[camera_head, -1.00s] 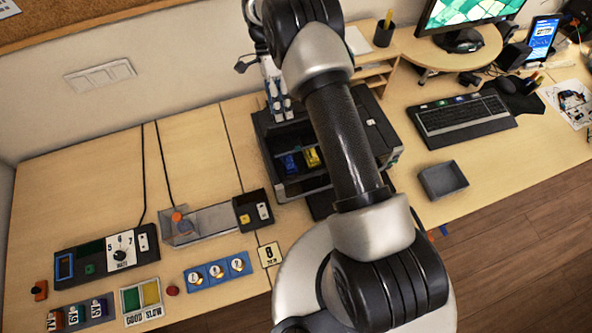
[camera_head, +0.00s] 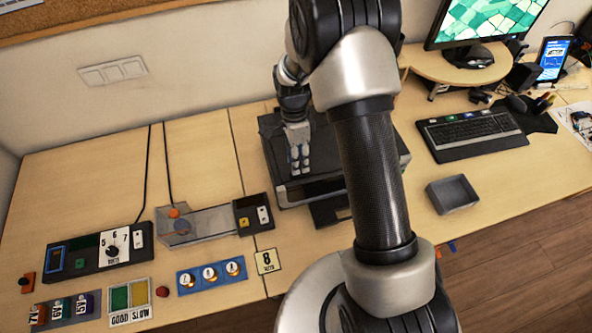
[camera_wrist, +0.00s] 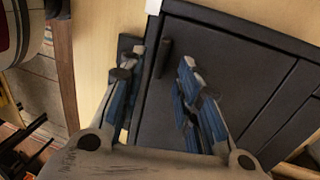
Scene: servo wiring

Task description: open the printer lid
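The black printer (camera_head: 283,193) stands on the desk, partly behind my arm in the head view. Its lid (camera_head: 325,150) looks down and flat, and no cartridges show. In the wrist view the lid (camera_wrist: 225,70) is a dark flat panel with a short bar-shaped handle (camera_wrist: 164,58) near one edge. My gripper (camera_head: 300,168) is over the lid, near the printer's front edge. In the wrist view my gripper (camera_wrist: 155,78) has its blue-padded fingers apart, with nothing between them. I cannot tell whether a fingertip touches the lid.
A grey open tray (camera_head: 452,194) and the keyboard (camera_head: 472,133) lie right of the printer. Bare desk lies at the back left.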

